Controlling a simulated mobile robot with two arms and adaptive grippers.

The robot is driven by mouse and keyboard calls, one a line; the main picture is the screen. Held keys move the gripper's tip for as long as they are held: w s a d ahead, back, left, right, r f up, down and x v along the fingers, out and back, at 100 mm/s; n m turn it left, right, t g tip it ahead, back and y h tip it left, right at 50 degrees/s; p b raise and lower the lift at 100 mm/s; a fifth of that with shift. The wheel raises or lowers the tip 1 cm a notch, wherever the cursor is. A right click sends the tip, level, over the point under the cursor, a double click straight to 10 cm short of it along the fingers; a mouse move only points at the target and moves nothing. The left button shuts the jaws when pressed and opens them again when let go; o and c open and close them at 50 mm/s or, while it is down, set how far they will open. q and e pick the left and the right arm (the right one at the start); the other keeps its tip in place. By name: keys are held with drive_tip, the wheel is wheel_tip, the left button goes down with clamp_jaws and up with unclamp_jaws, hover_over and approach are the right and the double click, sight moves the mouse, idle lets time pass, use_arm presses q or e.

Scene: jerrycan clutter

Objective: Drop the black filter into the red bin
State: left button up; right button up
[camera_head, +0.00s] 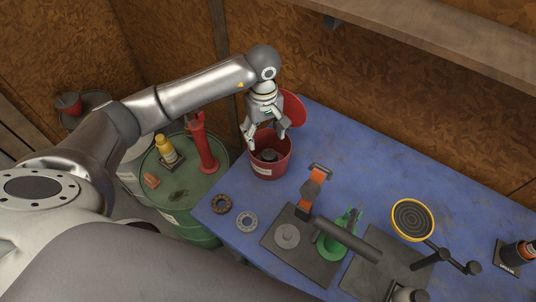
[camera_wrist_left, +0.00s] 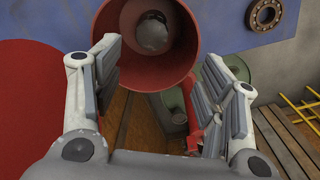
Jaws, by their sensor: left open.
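The red bin (camera_head: 264,172) stands open at the back left corner of the blue table. The black filter (camera_head: 268,155), a dark round piece, lies inside the bin; it also shows in the left wrist view (camera_wrist_left: 152,35), deep within the red wall (camera_wrist_left: 112,62). My left gripper (camera_head: 265,140) is above the bin's mouth, pointing down, with its fingers apart and nothing between them. In the left wrist view the open fingers (camera_wrist_left: 163,58) frame the bin's near rim. My right gripper is not seen.
A round red lid (camera_head: 293,108) stands behind the bin. A green drum (camera_head: 185,190) holds a red cylinder (camera_head: 203,145) and a yellow bottle (camera_head: 165,148). Two rings (camera_head: 222,204) (camera_head: 247,221) lie on the blue table (camera_head: 360,165). Several tools on dark plates stand to the right.

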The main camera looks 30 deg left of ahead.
use_arm(q)
wheel_tip(320, 180, up, 10)
drive_tip(key=shift+r, duration=0.25)
idle(0.5)
